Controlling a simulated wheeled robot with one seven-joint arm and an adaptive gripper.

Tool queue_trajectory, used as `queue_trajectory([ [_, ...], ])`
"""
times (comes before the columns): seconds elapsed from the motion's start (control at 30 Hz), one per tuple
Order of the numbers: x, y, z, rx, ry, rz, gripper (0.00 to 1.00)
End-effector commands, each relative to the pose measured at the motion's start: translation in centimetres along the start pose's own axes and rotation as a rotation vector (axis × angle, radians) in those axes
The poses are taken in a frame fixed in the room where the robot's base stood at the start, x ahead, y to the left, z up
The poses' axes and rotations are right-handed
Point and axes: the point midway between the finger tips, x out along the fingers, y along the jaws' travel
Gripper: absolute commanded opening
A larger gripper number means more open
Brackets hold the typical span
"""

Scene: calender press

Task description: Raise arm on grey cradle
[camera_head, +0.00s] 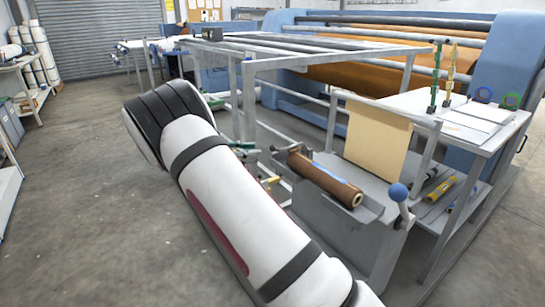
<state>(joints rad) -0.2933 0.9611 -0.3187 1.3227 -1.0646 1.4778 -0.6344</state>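A grey cradle (372,206) sits on top of a grey cabinet right of centre. A brown roll (326,178) with a blue strip lies in it. At its right end stands a short grey lever arm with a blue ball knob (398,192) on top; the lever looks roughly upright, slightly tilted. I cannot tell from this view how its lower pivot is set. My white arm with black bands crosses the foreground and leaves the frame at the bottom. My gripper is not in view, so its distance from the lever cannot be seen.
A grey side table (490,145) with papers, clamps and tape rolls stands at right. A metal frame (310,45) and the blue press (500,60) stand behind. A tan sheet (377,138) hangs behind the cradle. Open concrete floor (70,210) lies at left.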

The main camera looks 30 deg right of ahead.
Motion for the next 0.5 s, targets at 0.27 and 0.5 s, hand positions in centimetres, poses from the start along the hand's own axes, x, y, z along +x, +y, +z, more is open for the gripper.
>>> queue_trajectory([
  [0.27, -1.0, 2.1, -5.5, -0.108, -0.162, 0.107, 0.31],
  [0.5, 0.8, 2.5, -5.4, -0.116, -0.178, 0.113, 0.31],
])
